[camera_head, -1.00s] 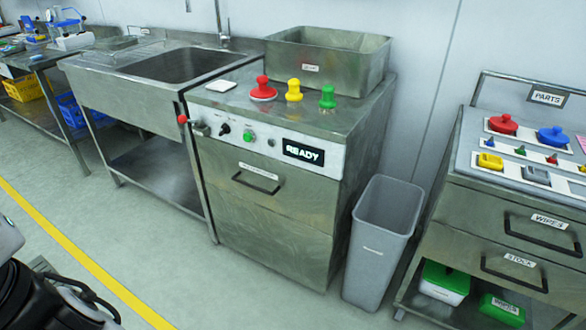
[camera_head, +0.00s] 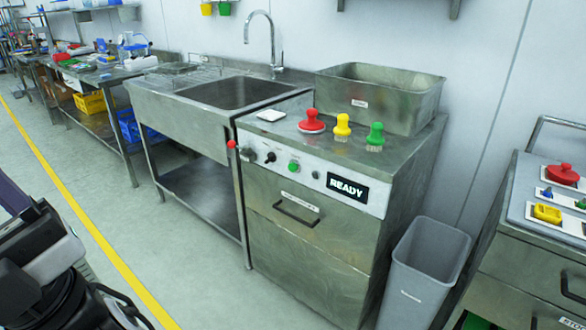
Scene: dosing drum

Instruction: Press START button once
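The steel dosing cabinet (camera_head: 335,245) stands in the middle of the view. Its sloped front panel carries a round green button (camera_head: 293,166), a black knob (camera_head: 269,157), a small dark button (camera_head: 315,174) and a lever with a red ball end (camera_head: 231,145). Labels beside the controls are too small to read, so I cannot read START on any of them. A black display (camera_head: 347,189) on the panel reads READY. Parts of my arm show at the lower left, apart from the cabinet. My gripper's fingertips cannot be made out.
Red (camera_head: 311,121), yellow (camera_head: 342,126) and green (camera_head: 375,136) handled tools stand on the cabinet top before a steel bin (camera_head: 380,97). A sink (camera_head: 230,91) adjoins on the left. A grey waste bin (camera_head: 424,272) stands at right. The floor in front is clear.

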